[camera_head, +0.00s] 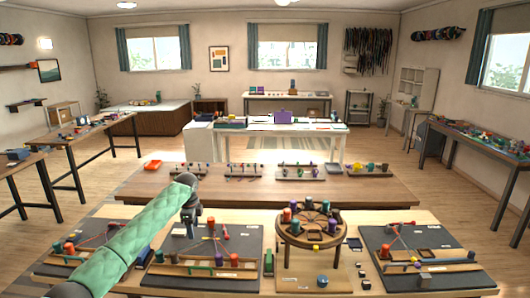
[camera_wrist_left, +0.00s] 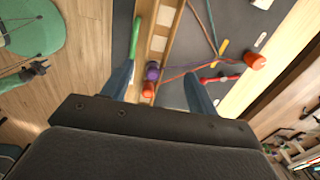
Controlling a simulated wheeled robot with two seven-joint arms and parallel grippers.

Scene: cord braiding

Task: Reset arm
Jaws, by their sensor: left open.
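My left arm reaches in from the left in its green sleeve, and its gripper (camera_head: 190,216) hangs above the dark braiding board (camera_head: 164,243) at the left of centre. In the left wrist view the gripper (camera_wrist_left: 158,85) is open, its two fingers spread wide. Between them in the picture are a purple spool (camera_wrist_left: 152,70) and an orange spool (camera_wrist_left: 148,90) beside a wooden rail; neither appears gripped. Another orange spool (camera_wrist_left: 255,61) with cords shows on the board to the right. My right gripper is not in view.
A round wooden braiding stand (camera_head: 311,226) with several coloured spools stands right of centre. Another dark board (camera_head: 425,240) lies at the right.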

